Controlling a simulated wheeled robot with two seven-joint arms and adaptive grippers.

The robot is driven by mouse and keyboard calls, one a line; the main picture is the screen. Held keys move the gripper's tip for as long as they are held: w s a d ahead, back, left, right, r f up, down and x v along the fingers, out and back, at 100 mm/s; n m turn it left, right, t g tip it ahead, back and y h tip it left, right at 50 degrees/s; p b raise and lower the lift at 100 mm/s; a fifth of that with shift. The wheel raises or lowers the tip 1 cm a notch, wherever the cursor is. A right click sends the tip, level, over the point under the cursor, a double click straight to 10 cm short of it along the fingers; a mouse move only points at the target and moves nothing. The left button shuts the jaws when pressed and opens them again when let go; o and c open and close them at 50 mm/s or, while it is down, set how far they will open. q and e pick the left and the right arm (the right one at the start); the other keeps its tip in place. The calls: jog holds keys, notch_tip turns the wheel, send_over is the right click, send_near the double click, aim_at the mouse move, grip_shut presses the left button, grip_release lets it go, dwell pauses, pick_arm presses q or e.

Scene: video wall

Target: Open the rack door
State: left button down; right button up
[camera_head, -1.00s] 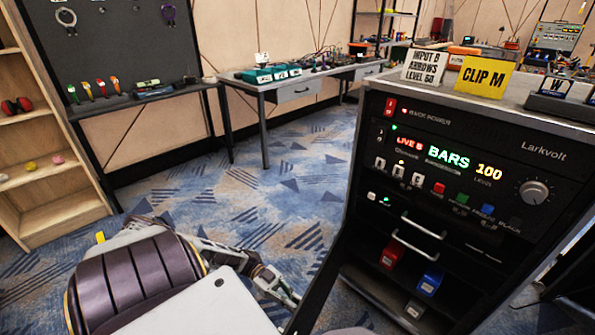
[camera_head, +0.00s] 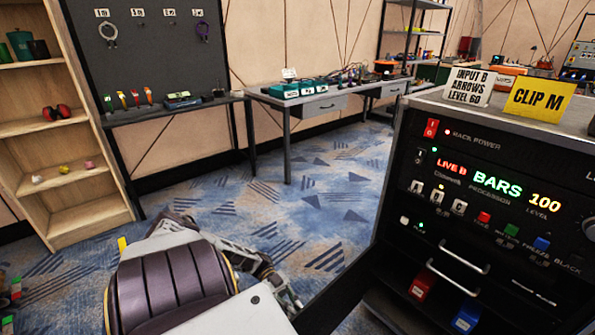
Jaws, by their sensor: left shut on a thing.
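The black rack (camera_head: 395,160) stands at the right, with a lit control panel reading "BARS 100". A dark panel, which looks like the rack door (camera_head: 345,285), sticks out from the rack's left side towards me, seen at a steep angle. My left gripper (camera_head: 292,301) is at the near end of this panel and is shut on it. The exact grip point, likely a handle or edge, is hard to make out. Inside the rack's lower part are silver bar handles (camera_head: 455,283), a red box (camera_head: 423,284) and a blue box (camera_head: 466,317). My right gripper is not in view.
On the rack top stand a white card (camera_head: 468,86) and a yellow "CLIP M" card (camera_head: 539,100). A wooden shelf (camera_head: 75,190) and a dark pegboard bench (camera_head: 170,110) are at the left. The carpet (camera_head: 250,205) between them is clear.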

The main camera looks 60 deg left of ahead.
pick_arm(q)
jog(key=c, duration=1.5)
grip_release()
jog(key=shift+a, duration=0.2)
jog(key=shift+s+a, duration=0.15)
jog(key=shift+a, duration=1.75)
jog(key=shift+s+a, duration=0.2)
jog(key=shift+a, duration=1.75)
jog(key=shift+s+a, duration=0.15)
jog(key=shift+a, duration=1.75)
jog(key=shift+s+a, duration=0.1)
